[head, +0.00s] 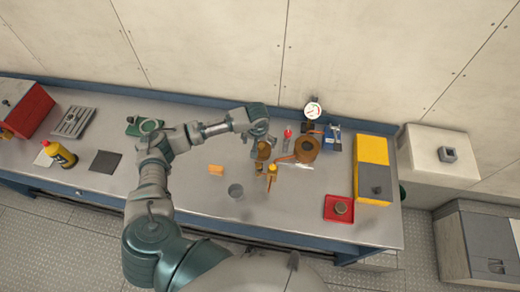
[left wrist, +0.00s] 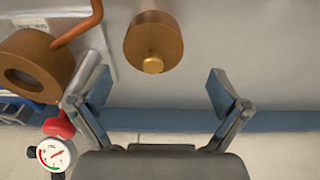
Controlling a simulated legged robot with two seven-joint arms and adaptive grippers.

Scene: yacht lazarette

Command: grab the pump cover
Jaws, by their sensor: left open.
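What I take for the pump cover is a round bronze piece with a small brass knob. It shows in the left wrist view (left wrist: 140,38) at the top middle, and in the head view (head: 263,152) just below my left gripper. My left gripper (left wrist: 158,84) is open, its fingers spread on both sides, with the cover beyond the fingertips and nothing between them. In the head view my left gripper (head: 259,138) partly hides the cover. The bronze pump body (head: 306,148) with its pipe stands to the right. My right gripper is not in view.
A pressure gauge (head: 312,110), a red-topped item (head: 287,133) and a blue box (head: 332,140) stand near the pump. A yellow box (head: 371,165) and red tray (head: 338,208) lie farther right. The bench front is mostly clear.

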